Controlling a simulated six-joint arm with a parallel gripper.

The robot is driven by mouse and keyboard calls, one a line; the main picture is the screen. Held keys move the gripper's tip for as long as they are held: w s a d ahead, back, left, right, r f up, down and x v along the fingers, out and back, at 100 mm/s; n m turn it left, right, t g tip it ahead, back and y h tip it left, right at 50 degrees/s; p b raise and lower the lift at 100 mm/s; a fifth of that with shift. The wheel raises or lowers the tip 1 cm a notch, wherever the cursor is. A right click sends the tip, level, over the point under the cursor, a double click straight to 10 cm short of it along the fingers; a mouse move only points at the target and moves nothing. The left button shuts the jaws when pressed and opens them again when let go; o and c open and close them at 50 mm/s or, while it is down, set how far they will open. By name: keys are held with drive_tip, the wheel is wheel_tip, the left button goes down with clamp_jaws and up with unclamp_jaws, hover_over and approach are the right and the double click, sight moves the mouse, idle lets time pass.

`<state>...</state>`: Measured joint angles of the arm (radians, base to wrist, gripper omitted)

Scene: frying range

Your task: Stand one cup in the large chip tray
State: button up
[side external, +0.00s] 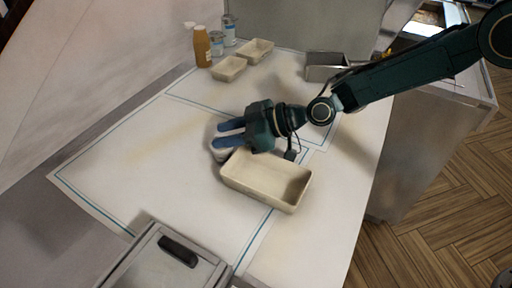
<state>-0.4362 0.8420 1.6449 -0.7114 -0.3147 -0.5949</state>
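The large chip tray (238,185) is a cream, open, rectangular tray near the middle of the mat, and it looks empty. A whitish round thing, likely a cup (220,156), shows just left of the tray, partly hidden under my fingers. My gripper (229,133) reaches in from the right, with its two blue fingers apart and pointing left. The fingers lie over the whitish thing in this view. I cannot tell whether they grip it or are only above or beside it.
Two smaller cream trays (229,69) (257,50) stand at the back, near a brown bottle (202,48) and tins (230,32). A metal container (326,66) stands at the back right. A grey lidded box with a black handle (178,251) is at the front. The left mat is clear.

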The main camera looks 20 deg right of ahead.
clamp_jaws()
drive_tip(key=shift+r, duration=0.1)
idle(0.4)
wheel_tip(320, 180, up, 20)
idle(0.7)
idle(0.5)
